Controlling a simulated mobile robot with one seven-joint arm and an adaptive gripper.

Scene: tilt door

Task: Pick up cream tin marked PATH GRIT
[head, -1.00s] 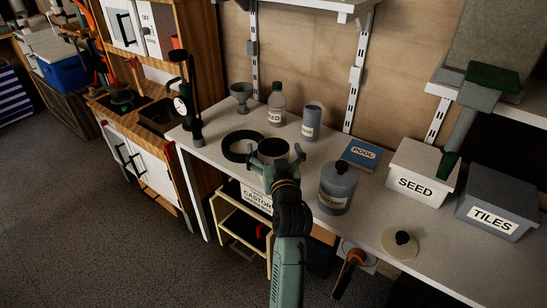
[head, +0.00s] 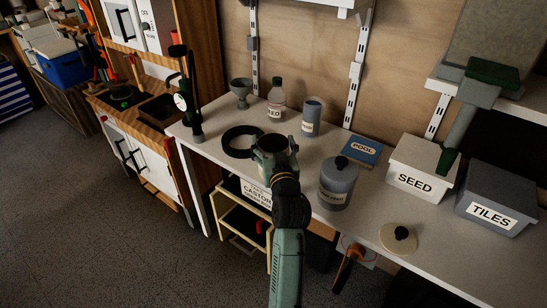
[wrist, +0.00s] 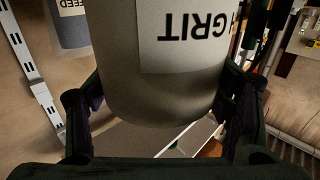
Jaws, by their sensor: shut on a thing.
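The cream tin marked GRIT fills the upper middle of the wrist view (wrist: 175,85), its label upside down there and partly cut off. In the head view only its round open top (head: 272,143) shows above my gripper (head: 277,158), near the front edge of the bench. My gripper (wrist: 160,100) is shut on the tin, with one finger on each side of its body. Whether the tin's base touches the bench is hidden in the head view.
A black ring (head: 241,141) lies close to the left of the tin. A grey lidded canister (head: 337,185) stands to the right. Behind are a FEED bottle (head: 276,100) and a grey-blue cup (head: 312,117). SEED (head: 420,170) and TILES (head: 493,205) boxes stand farther right.

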